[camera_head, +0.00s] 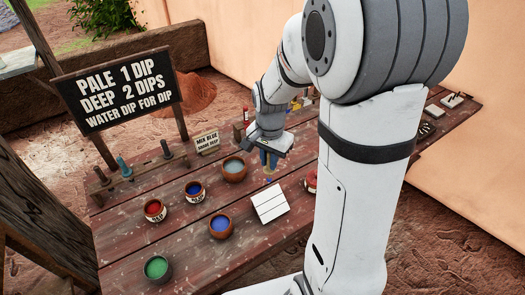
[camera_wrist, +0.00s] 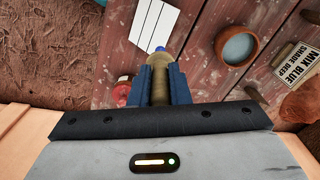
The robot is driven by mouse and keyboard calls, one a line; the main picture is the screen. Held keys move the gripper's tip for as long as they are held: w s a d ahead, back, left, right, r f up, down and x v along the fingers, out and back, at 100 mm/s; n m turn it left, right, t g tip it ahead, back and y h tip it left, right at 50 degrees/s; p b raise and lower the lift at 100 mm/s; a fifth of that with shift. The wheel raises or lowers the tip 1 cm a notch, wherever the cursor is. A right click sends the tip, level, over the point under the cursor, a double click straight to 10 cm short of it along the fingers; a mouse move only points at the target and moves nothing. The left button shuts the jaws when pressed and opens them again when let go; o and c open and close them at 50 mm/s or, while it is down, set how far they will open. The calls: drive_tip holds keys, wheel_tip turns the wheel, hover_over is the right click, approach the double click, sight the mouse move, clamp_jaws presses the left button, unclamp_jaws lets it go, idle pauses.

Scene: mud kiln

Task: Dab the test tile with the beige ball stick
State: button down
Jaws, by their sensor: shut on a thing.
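My gripper (camera_head: 268,160) is shut on the beige ball stick, which points down from the blue fingers (camera_wrist: 160,85) in the wrist view. The stick (camera_wrist: 159,62) is olive-beige with a blue end. In the head view that blue end (camera_head: 268,180) is above the table, just behind the test tile; contact cannot be told. The test tile (camera_head: 270,202) is white, with thin lines dividing it into strips, and lies flat on the table. It also shows in the wrist view (camera_wrist: 154,22), beyond the stick's end. No coloured mark shows on it.
Pots of red (camera_head: 155,210), blue (camera_head: 195,191) and green (camera_head: 157,268), a bowl of blue (camera_head: 221,226) and a bowl of greyish liquid (camera_head: 234,169) stand left of the tile. A rack (camera_head: 140,175) holds other sticks. A small sign (camera_head: 207,142) reads "MIX BLUE SHADE DEEP".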

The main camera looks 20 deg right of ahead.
sight(267, 172)
drive_tip(key=shift+s+a+f+b, duration=0.1)
drive_tip(key=shift+a+f+b, duration=0.05)
drive_tip(key=shift+f+b, duration=1.05)
drive_tip(key=shift+a+f+b, duration=0.1)
drive_tip(key=shift+f+b, duration=0.6)
drive_tip(key=shift+f, duration=0.9)
drive_tip(key=shift+s+f+b, duration=0.15)
drive_tip(key=shift+f+b, duration=0.45)
drive_tip(key=shift+b, duration=0.05)
drive_tip(key=shift+r, duration=0.1)
drive_tip(key=shift+r+p, duration=3)
drive_tip(key=shift+r, duration=1)
idle(0.4)
